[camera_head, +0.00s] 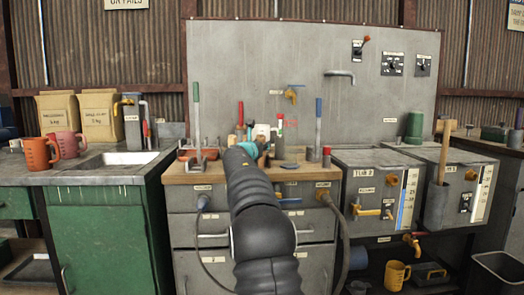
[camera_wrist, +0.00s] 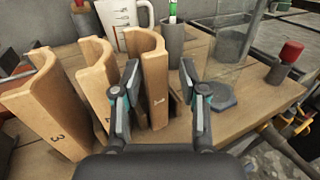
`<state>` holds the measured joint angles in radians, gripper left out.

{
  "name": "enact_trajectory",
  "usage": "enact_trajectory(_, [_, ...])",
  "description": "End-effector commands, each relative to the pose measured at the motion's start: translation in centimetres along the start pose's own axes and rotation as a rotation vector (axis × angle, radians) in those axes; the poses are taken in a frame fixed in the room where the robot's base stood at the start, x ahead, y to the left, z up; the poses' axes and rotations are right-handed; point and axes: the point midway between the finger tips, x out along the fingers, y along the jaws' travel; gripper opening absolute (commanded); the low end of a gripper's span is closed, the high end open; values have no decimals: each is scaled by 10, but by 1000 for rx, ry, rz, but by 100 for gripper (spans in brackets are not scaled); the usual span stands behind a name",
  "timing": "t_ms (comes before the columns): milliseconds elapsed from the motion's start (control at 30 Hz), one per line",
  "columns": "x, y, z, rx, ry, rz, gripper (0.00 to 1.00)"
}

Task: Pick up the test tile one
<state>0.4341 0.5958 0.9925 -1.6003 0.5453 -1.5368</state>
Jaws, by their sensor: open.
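Three tan, curved tiles stand upright side by side on the wooden bench top in the wrist view. The rightmost is test tile one (camera_wrist: 156,84), with a dark 1 on its front. The middle tile (camera_wrist: 97,80) is partly hidden by my left finger. The left tile (camera_wrist: 45,112) is marked 3. My gripper (camera_wrist: 159,68) is open, with its left finger between the middle tile and tile one and its right finger right of tile one. A gap shows between tile one and the right finger; contact on the left is unclear. In the head view my arm hides most of this spot.
A clear container (camera_wrist: 233,38), a grey hexagonal piece (camera_wrist: 222,95) and a red-topped item (camera_wrist: 284,62) are at right. A sink (camera_head: 110,160) lies left.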

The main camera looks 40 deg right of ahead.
Motion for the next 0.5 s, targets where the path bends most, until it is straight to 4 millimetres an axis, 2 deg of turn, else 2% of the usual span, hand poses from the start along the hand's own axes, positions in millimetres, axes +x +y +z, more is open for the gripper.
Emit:
enact_trajectory(33, [8, -1, 2, 0, 0, -2, 43])
enact_trajectory(200, [22, 0, 2, 0, 0, 0, 43])
enact_trajectory(500, [26, 0, 0, 0, 0, 1, 43])
